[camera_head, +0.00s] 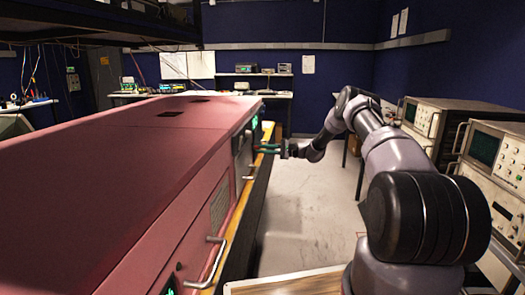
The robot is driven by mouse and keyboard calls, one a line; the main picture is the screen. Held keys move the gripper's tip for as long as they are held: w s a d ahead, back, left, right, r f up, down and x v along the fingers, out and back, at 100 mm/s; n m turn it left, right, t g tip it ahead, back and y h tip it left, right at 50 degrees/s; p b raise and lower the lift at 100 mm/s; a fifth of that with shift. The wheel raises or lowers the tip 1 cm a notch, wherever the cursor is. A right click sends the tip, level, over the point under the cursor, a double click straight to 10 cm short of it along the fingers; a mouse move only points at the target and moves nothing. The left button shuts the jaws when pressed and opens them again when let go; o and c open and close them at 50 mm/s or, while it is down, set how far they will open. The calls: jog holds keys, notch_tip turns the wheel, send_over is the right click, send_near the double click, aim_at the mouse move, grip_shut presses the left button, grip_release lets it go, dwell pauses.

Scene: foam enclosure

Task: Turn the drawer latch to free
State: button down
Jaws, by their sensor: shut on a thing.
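The long pink cabinet (120,160) with the drawers fills the left of the head view. Its front face, seen at a steep angle, faces right. My gripper (264,148) is at the far part of that face, pointing left at it, with its fingers against the front. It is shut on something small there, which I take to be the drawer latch. The latch itself is too small and too covered by the fingers for me to tell its angle. A metal handle (209,264) is on the near part of the face, and a smaller one (248,170) is farther along.
A yellow edge strip (245,194) runs along the cabinet's foot. Oscilloscopes (492,150) and other instruments stand on the right. A bench (270,94) with equipment is at the back. The grey floor (305,215) between the cabinet and the instruments is clear.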

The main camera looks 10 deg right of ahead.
jog(key=m, duration=1)
jog(key=shift+d+m, duration=0.1)
jog(key=shift+m, duration=0.5)
jog(key=c, duration=0.9)
grip_release()
jog(key=v, duration=1)
jog(key=shift+s+d, duration=0.1)
jog(key=shift+d, duration=0.25)
